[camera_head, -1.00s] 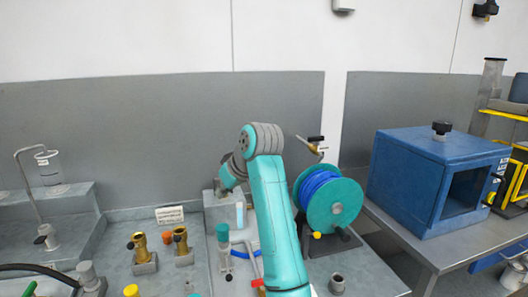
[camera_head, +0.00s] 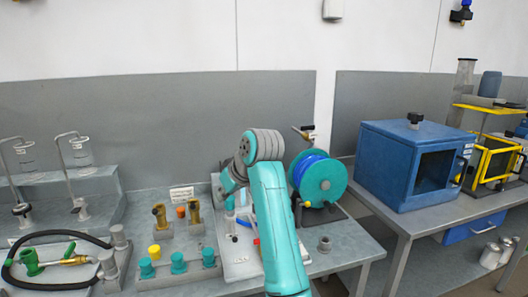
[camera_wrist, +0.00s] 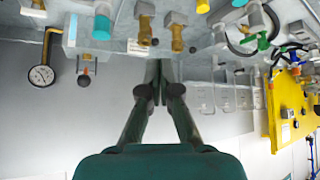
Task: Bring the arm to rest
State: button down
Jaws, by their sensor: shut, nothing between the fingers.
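My arm, teal with grey joints, rises from the bottom of the head view and bends at a grey elbow, with its forward part going away to the left behind it. In the wrist view my gripper (camera_wrist: 160,75) points away from the camera with its two dark fingers together and nothing between them. The picture there is upside down, with the bench along the top and the wall below. The fingertips show in front of the grey wall panel and bench edge, and I see no contact with anything. The fingers are hidden in the head view.
A teal hose reel (camera_head: 318,180) stands close right of my arm. Brass fittings (camera_head: 160,215) and teal-capped parts (camera_head: 178,262) stand to the left, with a black hose (camera_head: 60,240) further left. A blue box (camera_head: 405,165) sits on the right table.

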jog(key=s+d+f+m+t, duration=0.1)
jog(key=s+d+f, duration=0.15)
jog(key=f, duration=0.65)
jog(key=s+d+f+m+t, duration=0.1)
jog(key=d+f, duration=0.2)
jog(key=f, duration=0.6)
jog(key=s+d+f+m+t, duration=0.1)
jog(key=d+f, duration=0.2)
jog(key=f, duration=0.6)
jog(key=s+d+f+m+t+h, duration=0.1)
jog(key=s+d+f, duration=0.4)
jog(key=s+f, duration=0.2)
jog(key=s+d+f+m+t+h, duration=0.1)
jog(key=s+d+f+m, duration=0.1)
jog(key=s+d+f, duration=0.4)
jog(key=s+d+f+m+t+h, duration=0.1)
jog(key=s+d+f, duration=0.15)
jog(key=s, duration=0.95)
jog(key=s+d+f+m+t+h, duration=0.1)
jog(key=s+d, duration=0.3)
jog(key=s, duration=0.8)
jog(key=s+d+r+t+h, duration=0.1)
jog(key=s+r, duration=0.6)
jog(key=s, duration=0.3)
jog(key=s+d+r+m+t, duration=0.1)
jog(key=s+d+r, duration=0.1)
jog(key=s+r, duration=0.6)
jog(key=shift+s+d+r+h, duration=0.15)
jog(key=shift+s+h, duration=0.25)
jog(key=shift+s, duration=0.85)
